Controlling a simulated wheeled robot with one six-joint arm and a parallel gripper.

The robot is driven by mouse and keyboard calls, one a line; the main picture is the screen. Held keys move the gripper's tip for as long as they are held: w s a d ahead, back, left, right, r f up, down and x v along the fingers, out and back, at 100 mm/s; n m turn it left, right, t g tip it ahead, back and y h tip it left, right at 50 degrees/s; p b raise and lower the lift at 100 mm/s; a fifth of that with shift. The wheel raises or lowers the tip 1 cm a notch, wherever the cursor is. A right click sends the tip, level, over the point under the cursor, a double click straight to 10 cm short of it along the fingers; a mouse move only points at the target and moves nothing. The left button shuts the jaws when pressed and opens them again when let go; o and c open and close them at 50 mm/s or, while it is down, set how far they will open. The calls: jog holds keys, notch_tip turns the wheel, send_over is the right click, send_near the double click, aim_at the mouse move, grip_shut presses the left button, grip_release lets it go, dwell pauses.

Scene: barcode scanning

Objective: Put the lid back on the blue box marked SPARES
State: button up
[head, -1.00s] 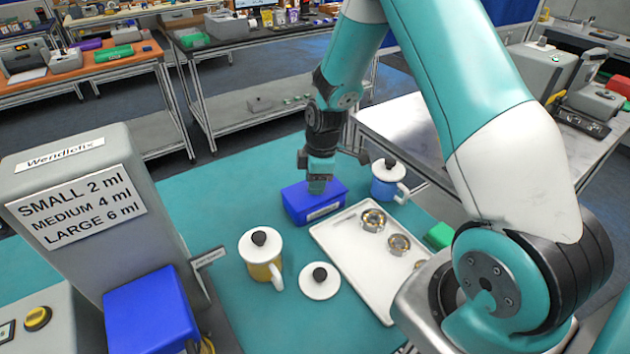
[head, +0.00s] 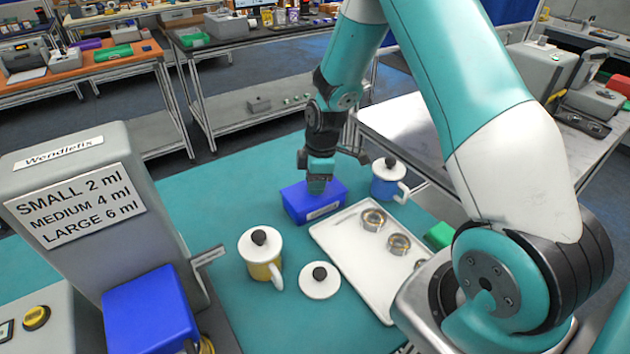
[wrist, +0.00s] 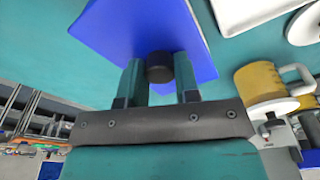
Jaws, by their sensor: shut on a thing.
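A blue box (head: 328,205) with a white label on its front stands on the teal mat, behind the white tray. The label is too small to read. My gripper (head: 317,186) points down over the middle of the box. In the wrist view my gripper (wrist: 160,80) is shut on a black knob (wrist: 160,66) on a blue top, the lid (wrist: 115,28). The lid appears to lie on the box, but I cannot tell whether it is fully seated.
A yellow mug (head: 262,268) with a white lid and a loose round white lid (head: 319,286) stand in front. A white tray (head: 345,255) holding metal rings lies to the right. A blue mug (head: 384,188) is behind it. A grey dispenser (head: 80,220) and another blue box (head: 148,312) stand left.

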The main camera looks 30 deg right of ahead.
dwell(0.3)
jog(key=o, duration=1.5)
jog(key=shift+c, duration=0.2)
jog(key=shift+r+p, duration=2.6)
jog(key=shift+r, duration=0.95)
jog(key=shift+c, duration=0.5)
grip_shut()
